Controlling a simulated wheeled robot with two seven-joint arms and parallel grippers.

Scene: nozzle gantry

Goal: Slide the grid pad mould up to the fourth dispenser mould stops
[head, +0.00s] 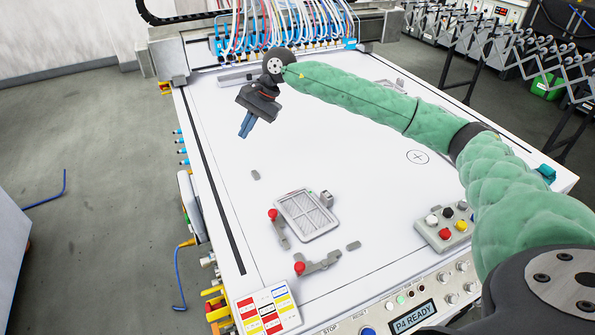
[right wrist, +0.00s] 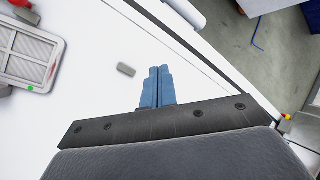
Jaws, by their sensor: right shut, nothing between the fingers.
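The grid pad mould (head: 307,216), a light grey framed tray with a mesh face, lies flat on the white table (head: 350,170) near its front left. Part of it shows at the left edge of the right wrist view (right wrist: 28,50), with a green dot on one corner. My right gripper (head: 245,128) is shut and empty, its blue fingers pointing down over the table's left side, behind and apart from the mould. Its fingers also show in the right wrist view (right wrist: 157,72). I cannot tell which grey parts are the fourth dispenser's stops. My left gripper is not in view.
Red-knobbed clamps (head: 316,264) sit beside and in front of the mould. Small grey blocks (head: 255,174) lie nearby. Hoses and blue fittings (head: 285,42) line the back edge. A button box (head: 445,229) stands at right; the front display (head: 412,317) reads P4 READY. The table's middle is clear.

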